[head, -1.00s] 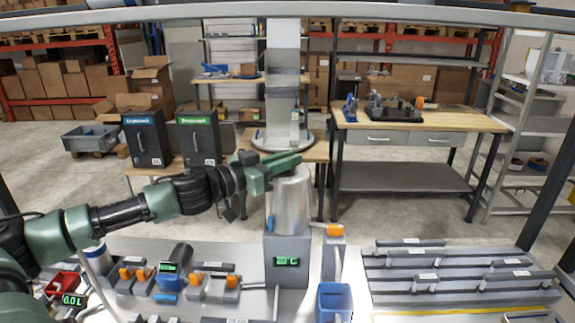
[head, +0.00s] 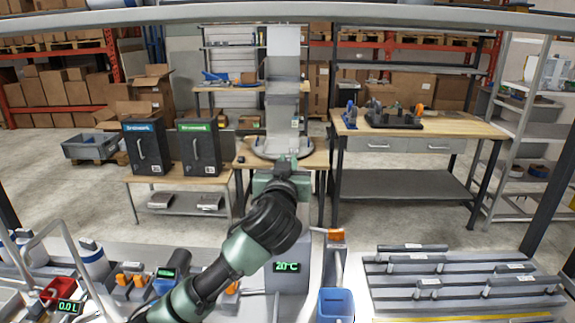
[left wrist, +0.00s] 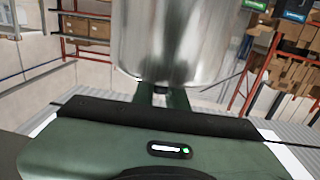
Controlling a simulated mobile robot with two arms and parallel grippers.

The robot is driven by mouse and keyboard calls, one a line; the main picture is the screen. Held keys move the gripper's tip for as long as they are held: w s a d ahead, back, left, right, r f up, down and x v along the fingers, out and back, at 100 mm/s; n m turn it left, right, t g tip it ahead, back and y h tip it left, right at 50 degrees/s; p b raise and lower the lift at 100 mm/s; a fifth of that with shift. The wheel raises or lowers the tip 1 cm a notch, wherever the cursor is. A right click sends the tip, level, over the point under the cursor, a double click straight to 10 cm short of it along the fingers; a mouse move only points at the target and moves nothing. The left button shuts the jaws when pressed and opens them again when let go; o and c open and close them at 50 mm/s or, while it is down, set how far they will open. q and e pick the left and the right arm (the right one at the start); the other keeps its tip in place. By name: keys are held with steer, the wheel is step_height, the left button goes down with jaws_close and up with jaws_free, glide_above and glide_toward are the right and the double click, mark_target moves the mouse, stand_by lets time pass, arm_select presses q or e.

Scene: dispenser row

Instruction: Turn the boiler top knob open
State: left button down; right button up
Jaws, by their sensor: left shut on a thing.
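The boiler (head: 303,257) stands at the middle of the bench, its grey base showing a green 20°C display. My left arm hides most of its silver tank in the head view. In the left wrist view the tank (left wrist: 185,40) fills the upper middle, just beyond the fingers. My left gripper (head: 286,163) is at the boiler's top, its fingers (left wrist: 163,97) shut on the top knob. The knob itself is hidden by the gripper. My right gripper is out of view.
An orange-topped fitting (head: 335,236) and a blue container (head: 335,304) are right of the boiler. Grey rails (head: 440,265) lie farther right. Orange-clipped units (head: 130,281) and a red tray (head: 57,290) are at left. Two black dispensers (head: 199,147) stand behind on a table.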

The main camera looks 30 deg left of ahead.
arm_select(q)
steer(key=shift+a+r+n+g+y, duration=0.1)
steer(key=shift+r+n+g+y, duration=0.1)
steer(key=shift+n+g+y, duration=0.4)
steer(key=c, duration=1.4)
jaws_free()
steer(key=shift+c, duration=0.2)
steer(key=shift+w+f, duration=0.1)
steer(key=shift+t, duration=0.3)
steer(key=b+v, duration=0.2)
steer(key=v, duration=0.6)
steer(key=shift+w, duration=0.1)
